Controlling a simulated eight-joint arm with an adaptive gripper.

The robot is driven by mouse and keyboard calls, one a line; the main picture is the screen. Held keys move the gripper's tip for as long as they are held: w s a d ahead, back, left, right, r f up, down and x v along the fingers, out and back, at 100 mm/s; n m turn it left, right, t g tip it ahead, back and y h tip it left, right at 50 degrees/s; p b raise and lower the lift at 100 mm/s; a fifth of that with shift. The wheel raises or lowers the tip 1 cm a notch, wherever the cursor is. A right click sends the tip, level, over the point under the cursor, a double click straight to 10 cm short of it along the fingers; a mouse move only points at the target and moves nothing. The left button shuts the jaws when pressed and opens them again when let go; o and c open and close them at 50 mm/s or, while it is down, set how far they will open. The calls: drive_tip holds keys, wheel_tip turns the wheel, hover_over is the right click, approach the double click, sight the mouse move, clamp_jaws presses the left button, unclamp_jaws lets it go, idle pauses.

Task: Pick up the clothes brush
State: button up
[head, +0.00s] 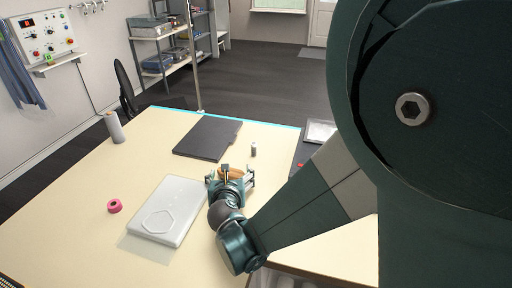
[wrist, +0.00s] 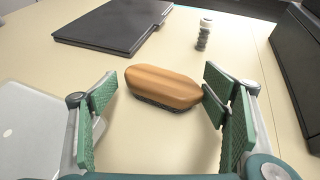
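The clothes brush (wrist: 163,86) has a light brown wooden back and dark bristles facing down. It lies on the cream table (wrist: 150,145), ahead of my gripper (wrist: 160,118) in the wrist view. The gripper is open, with one green-padded finger to the left and one to the right. The brush's right end is close to the right fingertip; I cannot tell if they touch. In the head view the brush (head: 232,173) is partly hidden behind my gripper (head: 230,181).
A dark flat folder (head: 208,138) lies beyond the brush, with a small grey bottle (head: 253,149) to its right. A white case (head: 168,209) lies left of my gripper. A dark box (wrist: 298,62) stands at the right.

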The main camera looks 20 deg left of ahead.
sight(231, 174)
drive_tip(key=c, duration=1.7)
drive_tip(key=shift+r, duration=0.2)
wheel_tip(231, 174, up, 10)
drive_tip(key=p, duration=0.2)
drive_tip(key=shift+f+p, duration=0.2)
drive_tip(key=shift+p, duration=0.1)
